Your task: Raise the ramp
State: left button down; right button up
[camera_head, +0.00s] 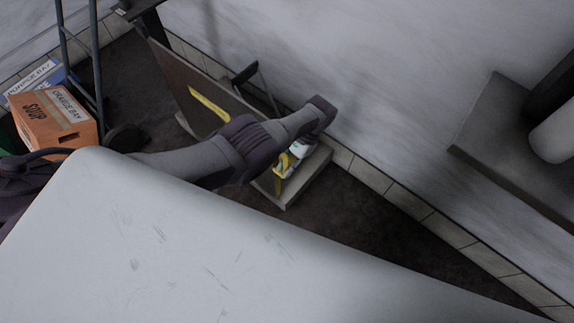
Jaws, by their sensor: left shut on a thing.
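The ramp (176,75) is a brown panel with yellow edge markings, tilted beside the pale wall. My left arm crosses in front of it and hides its middle. My left gripper (286,164) is at the ramp's near right end, by a yellow strip. It is shut, seemingly on the ramp's yellow edge, though the fingertips are small and partly hidden. A pale slab-like base (309,180) lies under that end. My right gripper is not in view.
An orange soup box (50,120) labelled "Orange Bay" and a blue box (35,80) stand at the left near grey upright poles (96,60). A pale tiled kerb (405,203) runs along the wall. Dark floor (370,225) is clear to the right of the ramp.

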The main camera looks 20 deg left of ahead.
pick_arm(q)
jog(key=c, duration=1.1)
grip_release()
jog(key=shift+w+d, duration=0.2)
jog(key=shift+w, duration=0.2)
jog(key=shift+s+a, duration=0.1)
jog(key=v, duration=1.2)
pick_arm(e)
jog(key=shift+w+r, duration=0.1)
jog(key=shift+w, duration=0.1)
